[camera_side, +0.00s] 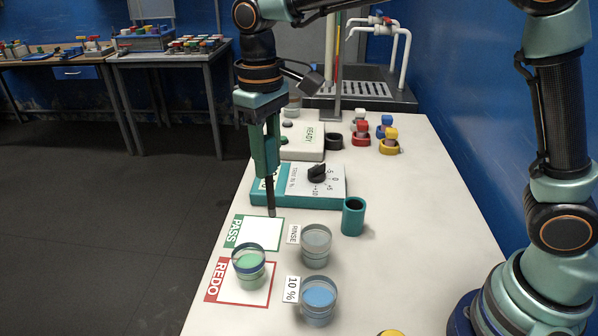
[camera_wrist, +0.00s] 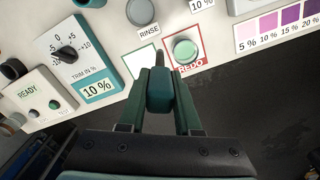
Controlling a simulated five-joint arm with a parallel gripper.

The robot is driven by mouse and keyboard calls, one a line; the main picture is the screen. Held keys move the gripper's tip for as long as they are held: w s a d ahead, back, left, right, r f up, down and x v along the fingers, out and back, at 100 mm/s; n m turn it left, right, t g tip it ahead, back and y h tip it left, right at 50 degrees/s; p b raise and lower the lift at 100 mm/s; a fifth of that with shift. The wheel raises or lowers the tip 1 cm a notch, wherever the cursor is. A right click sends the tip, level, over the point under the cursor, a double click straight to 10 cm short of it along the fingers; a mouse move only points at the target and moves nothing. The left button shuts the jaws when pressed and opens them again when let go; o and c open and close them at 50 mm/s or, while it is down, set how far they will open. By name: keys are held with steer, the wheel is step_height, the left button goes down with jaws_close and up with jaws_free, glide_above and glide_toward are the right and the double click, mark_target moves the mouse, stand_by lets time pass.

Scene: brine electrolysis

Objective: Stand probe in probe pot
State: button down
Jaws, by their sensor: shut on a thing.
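My gripper (camera_side: 267,166) points down above the near left edge of the bench, by the trim box. It is shut on the probe, whose dark shaft (camera_side: 271,198) hangs upright below the fingers, in front of the trim box and above the PASS card's far edge. In the wrist view, the probe's teal body (camera_wrist: 160,92) sits between the two green fingers (camera_wrist: 160,80). The teal probe pot (camera_side: 353,216) stands open and upright to the right of the probe, near the trim box's right corner. Nothing shows standing in it.
The trim box (camera_side: 330,184) lies behind the probe. The rinse beaker (camera_side: 316,246), blue 10 % beaker (camera_side: 319,302) and green beaker (camera_side: 249,268) on the REDO card stand in front. Red and yellow pots with capped items stand farther back. The bench right of the pot is clear.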

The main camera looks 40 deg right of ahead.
steer(key=s+d+r, duration=0.1)
steer(key=s+d, duration=0.2)
steer(key=d, duration=1.5)
step_height(320, 180, down, 12)
steer(key=shift+s+d+g, duration=0.15)
steer(key=shift+s+g, duration=0.05)
steer(key=shift+g, duration=0.2)
steer(key=c, duration=0.5)
jaws_free()
